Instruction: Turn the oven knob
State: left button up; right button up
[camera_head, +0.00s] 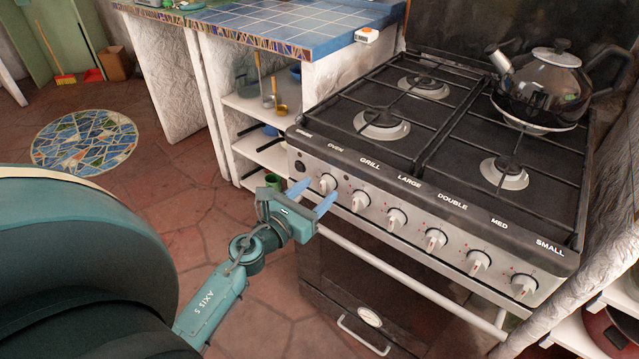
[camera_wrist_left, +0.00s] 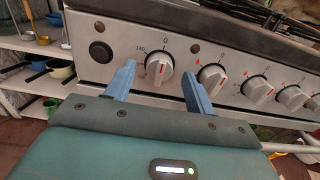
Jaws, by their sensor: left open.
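The oven knob (camera_head: 328,183) is the leftmost white knob on the stove's front panel, below the "OVEN" label. My left gripper (camera_head: 317,195) is open in front of the panel, with its blue fingers pointing at it. In the left wrist view the oven knob (camera_wrist_left: 159,66) shows between the two fingertips (camera_wrist_left: 160,75), nearer the left one. I cannot tell whether a finger touches it. The "GRILL" knob (camera_wrist_left: 211,76) is just beyond the right finger. My right gripper is not in view.
More knobs run along the panel to the right. The oven handle bar (camera_head: 410,280) crosses below them. A black kettle (camera_head: 543,88) stands on the back right burner. White shelves (camera_head: 262,150) with utensils stand left of the stove. A tiled counter (camera_head: 290,22) is behind.

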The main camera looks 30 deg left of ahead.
pick_arm(q)
jog(key=shift+w+d, duration=0.1)
jog(key=shift+w, duration=0.85)
jog(key=c, duration=0.9)
